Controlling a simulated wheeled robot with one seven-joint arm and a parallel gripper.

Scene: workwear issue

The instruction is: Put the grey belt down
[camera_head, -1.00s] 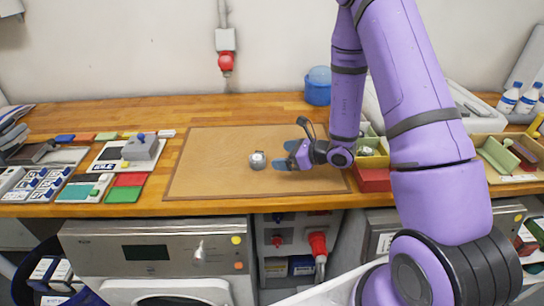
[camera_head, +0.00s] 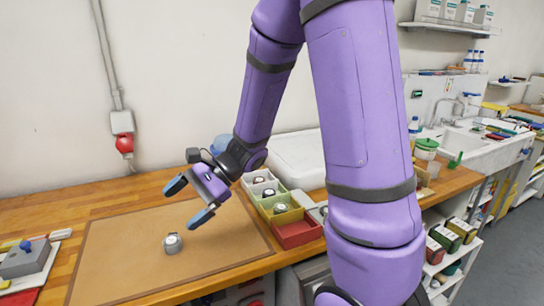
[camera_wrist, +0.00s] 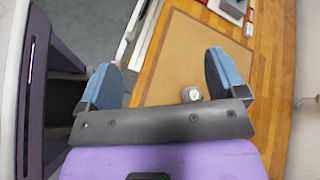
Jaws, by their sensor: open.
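The grey belt (camera_head: 172,243) is a small rolled coil with a pale round face. It rests on the brown mat (camera_head: 120,262) on the wooden bench. It also shows in the wrist view (camera_wrist: 191,94), just beyond the gripper's dark crossbar. My gripper (camera_head: 188,201) is open and empty, with its blue fingers spread. It is above and a little right of the belt, apart from it. In the wrist view the gripper (camera_wrist: 160,65) has nothing between its fingers.
A row of coloured bins (camera_head: 278,206) stands right of the mat, several holding rolled items; the front red bin (camera_head: 298,233) looks empty. A grey device (camera_head: 24,262) sits at left. Most of the mat is clear.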

